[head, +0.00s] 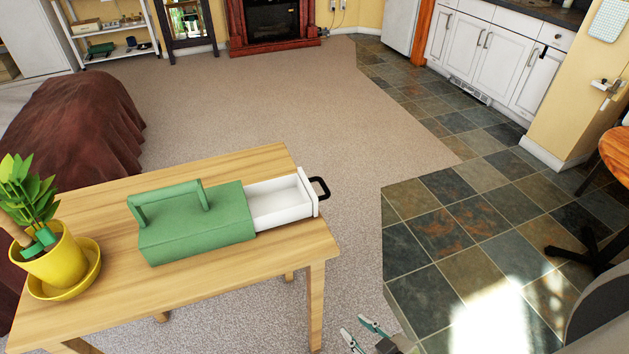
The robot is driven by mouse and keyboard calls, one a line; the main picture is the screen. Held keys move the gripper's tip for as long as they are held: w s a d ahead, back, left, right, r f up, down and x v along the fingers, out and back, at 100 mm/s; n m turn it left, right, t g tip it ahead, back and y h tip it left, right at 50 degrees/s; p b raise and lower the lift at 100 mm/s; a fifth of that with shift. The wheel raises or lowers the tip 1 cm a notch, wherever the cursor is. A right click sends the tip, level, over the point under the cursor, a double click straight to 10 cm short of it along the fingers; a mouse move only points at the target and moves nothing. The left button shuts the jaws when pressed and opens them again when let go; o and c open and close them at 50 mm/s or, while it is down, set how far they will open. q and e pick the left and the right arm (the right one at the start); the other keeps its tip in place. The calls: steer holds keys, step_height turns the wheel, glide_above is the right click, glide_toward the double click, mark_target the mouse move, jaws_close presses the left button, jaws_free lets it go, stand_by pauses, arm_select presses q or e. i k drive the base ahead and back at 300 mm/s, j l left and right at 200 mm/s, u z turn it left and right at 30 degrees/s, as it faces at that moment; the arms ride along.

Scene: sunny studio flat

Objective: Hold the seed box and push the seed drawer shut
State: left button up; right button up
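The green seed box (196,224) sits on the wooden table (120,290), with a raised handle on its top. Its white seed drawer (279,204) sticks well out of the box's right side and looks empty. A black pull handle (320,188) is on the drawer's front, close to the table's right edge. My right gripper (357,329) is at the bottom of the view, in front of and right of the table, apart from box and drawer. Its two fingers are spread with nothing seen between them. My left gripper is not in view.
A yellow pot with a plant (52,262) stands on a yellow saucer (92,281) at the table's left, with a wooden-handled thing in it. Carpet (290,110) lies open behind the table. A dark-legged chair (590,248) is at the right.

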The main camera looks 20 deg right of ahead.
mark_target(286, 199)
steer(key=i+l+u, duration=0.2)
steer(key=l, duration=0.4)
steer(key=l+u, duration=0.25)
steer(key=l, duration=0.3)
steer(key=i+l+u, duration=0.2)
steer(key=l, duration=0.45)
steer(key=j+z, duration=0.3)
steer(key=j, duration=0.45)
